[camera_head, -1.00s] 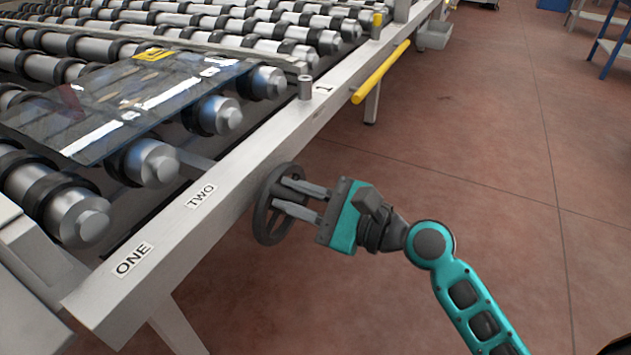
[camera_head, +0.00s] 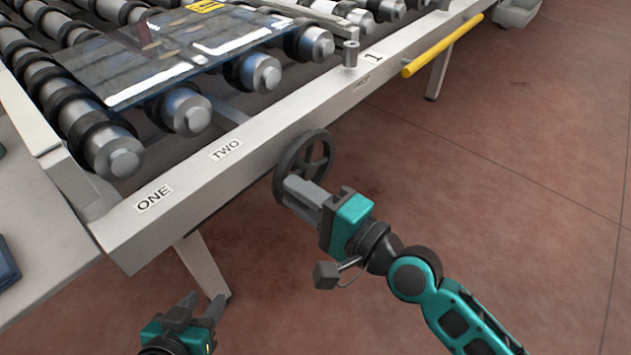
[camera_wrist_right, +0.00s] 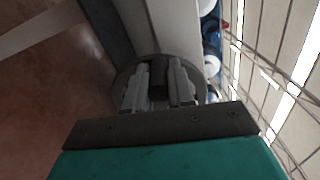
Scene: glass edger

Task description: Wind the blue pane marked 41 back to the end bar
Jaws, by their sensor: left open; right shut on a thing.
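The bluish see-through pane (camera_head: 165,72) lies flat on the rollers at upper left in the head view. A yellow label (camera_head: 205,6) is at its far edge; its marking cannot be read. A dark handwheel (camera_head: 318,150) is on the side of the frame. My right gripper (camera_head: 293,186) is shut at the lower part of this wheel. In the right wrist view, its fingers (camera_wrist_right: 159,85) close on a dark handle, with the wheel rim behind. My left gripper (camera_head: 198,306) is open and empty, low at left. I cannot tell which bar is the end bar.
The frame's side rail (camera_head: 270,135) bears labels ONE (camera_head: 153,197) and TWO (camera_head: 226,149). A short post (camera_head: 350,54) and a yellow bar (camera_head: 440,46) are further along it. A frame leg (camera_head: 203,265) stands below. The red floor (camera_head: 540,190) is clear at right.

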